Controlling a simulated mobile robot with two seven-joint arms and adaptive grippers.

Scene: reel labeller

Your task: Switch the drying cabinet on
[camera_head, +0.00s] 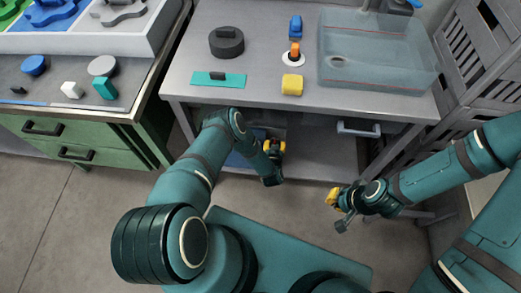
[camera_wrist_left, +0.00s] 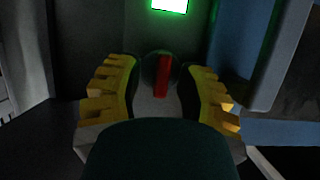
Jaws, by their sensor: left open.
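In the left wrist view a round dark knob (camera_wrist_left: 161,72) with an upright red bar sits on a dark grey panel (camera_wrist_left: 105,30), which I take to be the drying cabinet's front. A bright green-edged lit display (camera_wrist_left: 170,4) is above it. My left gripper (camera_wrist_left: 158,88) is open, with one yellow finger on each side of the knob; I cannot tell whether they touch it. In the head view my left gripper (camera_head: 273,147) reaches under the grey table, and the knob is hidden there. My right gripper (camera_head: 334,197) is to the right, in front of the table; its opening is unclear.
The grey table (camera_head: 320,105) carries a dark round block (camera_head: 226,42), a teal plate (camera_head: 218,79), a yellow block (camera_head: 292,85) and a clear basin (camera_head: 375,60). A grey handle (camera_head: 358,130) is under its edge. A green drawer unit (camera_head: 90,145) stands left.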

